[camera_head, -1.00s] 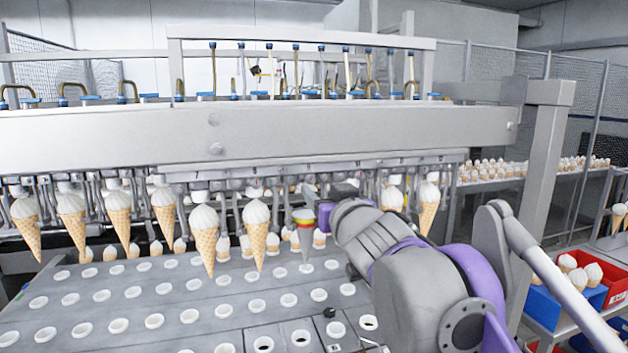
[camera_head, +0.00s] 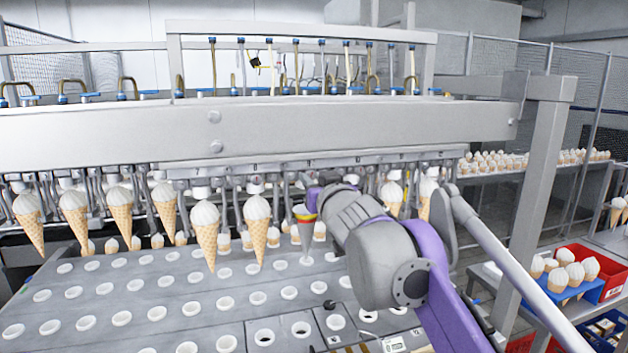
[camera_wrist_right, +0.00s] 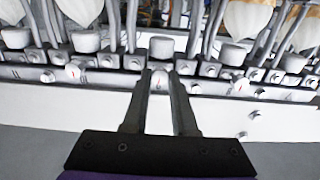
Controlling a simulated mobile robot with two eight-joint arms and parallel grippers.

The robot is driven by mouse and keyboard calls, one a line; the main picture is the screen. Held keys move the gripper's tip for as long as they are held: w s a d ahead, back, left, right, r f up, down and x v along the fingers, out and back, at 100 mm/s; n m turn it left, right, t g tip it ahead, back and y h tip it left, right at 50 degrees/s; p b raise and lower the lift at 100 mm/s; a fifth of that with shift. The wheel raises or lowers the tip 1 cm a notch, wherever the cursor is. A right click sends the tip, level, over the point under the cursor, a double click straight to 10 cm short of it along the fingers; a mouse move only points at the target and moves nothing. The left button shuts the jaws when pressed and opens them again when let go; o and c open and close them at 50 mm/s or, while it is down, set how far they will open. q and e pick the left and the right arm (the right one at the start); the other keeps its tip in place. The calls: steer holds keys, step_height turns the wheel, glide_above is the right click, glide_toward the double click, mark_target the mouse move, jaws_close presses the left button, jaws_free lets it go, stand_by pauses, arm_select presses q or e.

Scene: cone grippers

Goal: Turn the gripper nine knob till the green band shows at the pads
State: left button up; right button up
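My right gripper (camera_head: 318,190) reaches up to the front rail under the machine's beam; the wrist link partly hides its fingers in the head view. In the right wrist view, the two fingers (camera_wrist_right: 160,78) stand apart on either side of a small round silver knob (camera_wrist_right: 159,82) on the rail. I cannot tell whether they press on it. A cone-shaped piece with red, yellow and green bands (camera_head: 304,217) hangs just left of my wrist, above the tray. It is too small to read the bands against the pads. My left gripper is not in view.
Ice cream cones (camera_head: 204,225) hang in a row from the machine's grippers. Below is a grey tray plate (camera_head: 150,297) with rows of holes. A red crate (camera_head: 590,262) and blue crate stand at the right. A post (camera_head: 543,190) stands right of my arm.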

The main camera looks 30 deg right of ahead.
jaws_close()
steer(key=shift+r+n, duration=0.1)
steer(key=shift+n, duration=0.6)
steer(key=shift+n+p, duration=0.4)
steer(key=shift+n, duration=0.1)
steer(key=o, duration=0.8)
jaws_free()
